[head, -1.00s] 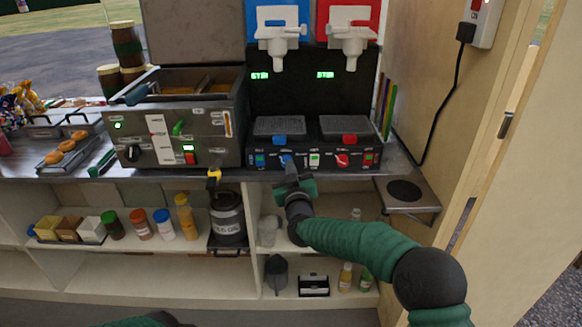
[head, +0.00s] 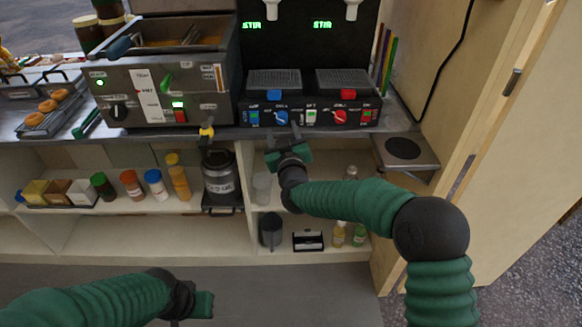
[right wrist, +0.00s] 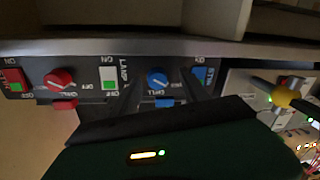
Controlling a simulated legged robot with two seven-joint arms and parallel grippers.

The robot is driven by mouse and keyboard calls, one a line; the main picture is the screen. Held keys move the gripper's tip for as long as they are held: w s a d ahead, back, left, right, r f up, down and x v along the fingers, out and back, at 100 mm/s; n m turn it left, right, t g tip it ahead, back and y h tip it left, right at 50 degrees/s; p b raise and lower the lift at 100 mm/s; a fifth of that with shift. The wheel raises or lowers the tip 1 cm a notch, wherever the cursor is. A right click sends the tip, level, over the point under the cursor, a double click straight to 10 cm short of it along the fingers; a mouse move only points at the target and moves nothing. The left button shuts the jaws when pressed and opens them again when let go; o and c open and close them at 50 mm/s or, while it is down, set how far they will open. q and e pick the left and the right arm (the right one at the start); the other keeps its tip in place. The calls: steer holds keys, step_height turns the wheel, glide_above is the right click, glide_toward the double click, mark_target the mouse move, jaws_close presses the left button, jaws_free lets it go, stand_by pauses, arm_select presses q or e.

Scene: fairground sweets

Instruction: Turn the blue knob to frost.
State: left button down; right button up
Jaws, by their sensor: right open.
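The blue knob (head: 281,117) is on the black front panel of the two-tap machine, left of the red knob. It also shows in the right wrist view (right wrist: 157,79), with a pale pointer mark and small labels around it, one seeming to read CHILL. I cannot make out its exact setting. My right gripper (head: 284,137) is just in front of and below the blue knob. Its jaws are open, and in the right wrist view the knob shows between the dark fingers, apparently untouched. My left gripper (head: 203,305) is low at the front, far from the panel; its jaws are unclear.
The red knob (head: 340,117), a white-green switch (head: 311,116) and a blue-green switch (head: 253,117) flank the blue knob. The fryer (head: 160,95) stands to the left, with a yellow-topped tap-like part (head: 207,132) near its right corner. A small shelf (head: 405,150) juts out right.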

arm_select(q)
steer(key=shift+s+d, duration=0.15)
arm_select(e)
steer(key=s+d, duration=0.2)
steer(key=s, duration=1.4)
steer(key=shift+s+d, duration=0.15)
steer(key=shift+s, duration=0.2)
arm_select(q)
steer(key=shift+f, duration=0.15)
